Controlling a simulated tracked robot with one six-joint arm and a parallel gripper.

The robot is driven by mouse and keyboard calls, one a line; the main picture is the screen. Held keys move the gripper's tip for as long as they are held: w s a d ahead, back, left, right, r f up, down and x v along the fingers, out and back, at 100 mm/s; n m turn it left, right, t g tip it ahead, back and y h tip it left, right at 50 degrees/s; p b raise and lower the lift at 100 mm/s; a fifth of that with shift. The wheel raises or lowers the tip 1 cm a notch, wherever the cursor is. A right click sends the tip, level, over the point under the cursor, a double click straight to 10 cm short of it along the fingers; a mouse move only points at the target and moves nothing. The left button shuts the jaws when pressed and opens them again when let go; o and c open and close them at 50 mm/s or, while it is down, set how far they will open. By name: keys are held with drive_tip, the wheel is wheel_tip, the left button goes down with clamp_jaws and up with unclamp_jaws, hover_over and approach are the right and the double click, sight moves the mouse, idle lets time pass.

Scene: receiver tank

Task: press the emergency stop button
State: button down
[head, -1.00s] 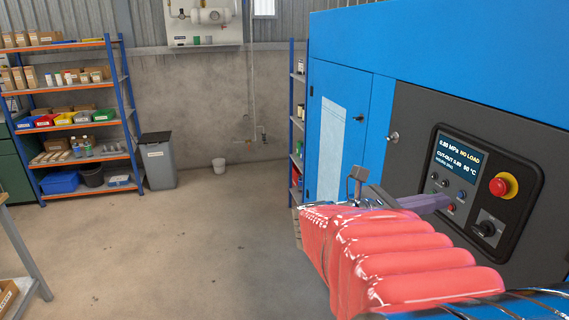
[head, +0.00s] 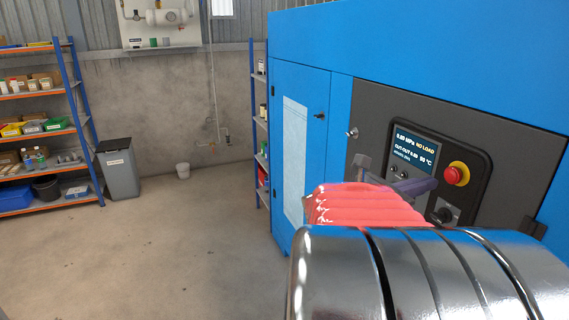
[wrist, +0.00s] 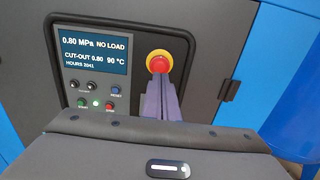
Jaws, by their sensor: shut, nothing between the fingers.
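The emergency stop button (head: 455,174) is a red mushroom head on a yellow collar, at the right of the dark control panel on the blue cabinet. It also shows in the wrist view (wrist: 158,62), above the fingertips. My gripper (head: 434,184) has purple fingers that are shut and empty, with their tips just left of and slightly below the button in the head view. In the wrist view my gripper (wrist: 160,82) points at the button, and its tips overlap the button's lower edge. I cannot tell whether they touch it. My red-sleeved arm hides the lower panel.
A display (wrist: 93,50) reads 0.80 MPa, NO LOAD. Small buttons, including a red one (wrist: 110,106), sit below it. A black rotary switch (head: 443,214) is under the stop button. A grey bin (head: 118,168) and shelves stand at left; the floor between is clear.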

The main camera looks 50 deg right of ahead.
sight(448, 177)
drive_tip(key=shift+x, duration=2.5)
